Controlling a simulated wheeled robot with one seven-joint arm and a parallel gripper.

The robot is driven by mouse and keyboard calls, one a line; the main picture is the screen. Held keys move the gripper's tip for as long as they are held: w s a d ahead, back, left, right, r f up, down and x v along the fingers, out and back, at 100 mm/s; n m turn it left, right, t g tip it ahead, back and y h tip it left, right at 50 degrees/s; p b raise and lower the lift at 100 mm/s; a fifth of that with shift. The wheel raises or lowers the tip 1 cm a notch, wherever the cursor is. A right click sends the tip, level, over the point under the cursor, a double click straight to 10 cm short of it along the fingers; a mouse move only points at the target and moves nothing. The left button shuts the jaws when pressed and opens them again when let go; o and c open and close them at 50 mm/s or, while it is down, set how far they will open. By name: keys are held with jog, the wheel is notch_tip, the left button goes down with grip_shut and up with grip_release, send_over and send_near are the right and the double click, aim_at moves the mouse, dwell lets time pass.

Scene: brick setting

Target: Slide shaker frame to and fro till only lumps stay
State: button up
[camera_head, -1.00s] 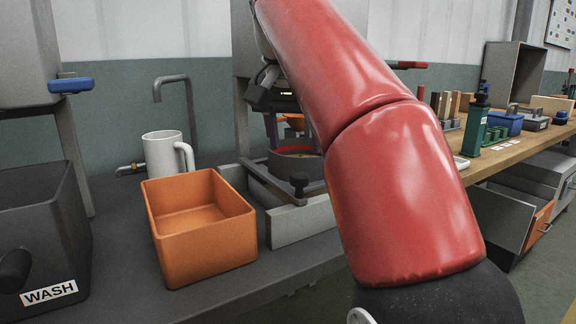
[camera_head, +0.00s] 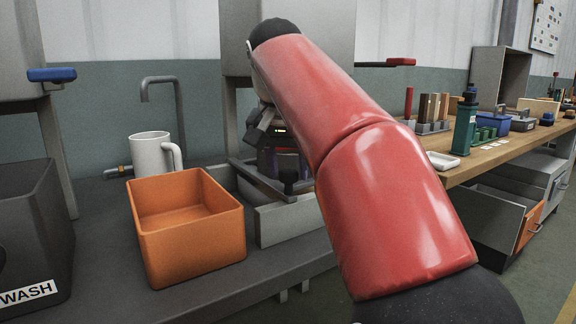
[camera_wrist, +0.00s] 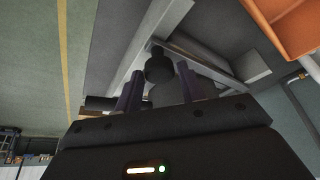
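The shaker frame (camera_head: 262,181), a grey metal frame with a black knob (camera_head: 289,177) at its near corner, sits inside a pale low-walled tray (camera_head: 290,222) on the dark bench. My gripper (camera_wrist: 158,72) is over the frame, mostly hidden by my red arm in the head view. In the wrist view its two dark fingers stand apart, with the black knob (camera_wrist: 159,66) between and just beyond their tips. I see no clear contact with it. The frame's grey bars (camera_wrist: 205,72) spread out behind the knob. The sieve and any lumps are hidden.
An orange bin (camera_head: 190,243) stands just left of the tray, with a white jug (camera_head: 152,154) behind it. A dark WASH bin (camera_head: 35,235) is at far left. A wooden bench (camera_head: 500,150) with bottles and blocks lies right.

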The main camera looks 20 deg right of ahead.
grip_shut()
jog(key=d+p, duration=0.1)
jog(key=w+d+p, duration=0.1)
jog(key=d, duration=0.1)
jog(key=d+p, duration=0.1)
jog(key=d, duration=0.1)
jog(key=shift+w+d+r, duration=0.2)
jog(key=shift+w+d, duration=0.05)
jog(key=shift+w, duration=0.1)
jog(key=shift+w+d+f, duration=0.15)
jog(key=shift+d, duration=0.2)
jog(key=shift+o, duration=1.9)
grip_release()
jog(key=p+v, duration=0.1)
jog(key=v, duration=0.6)
jog(key=shift+r+p, duration=0.3)
jog(key=shift+p, duration=0.05)
jog(key=shift+a, duration=0.1)
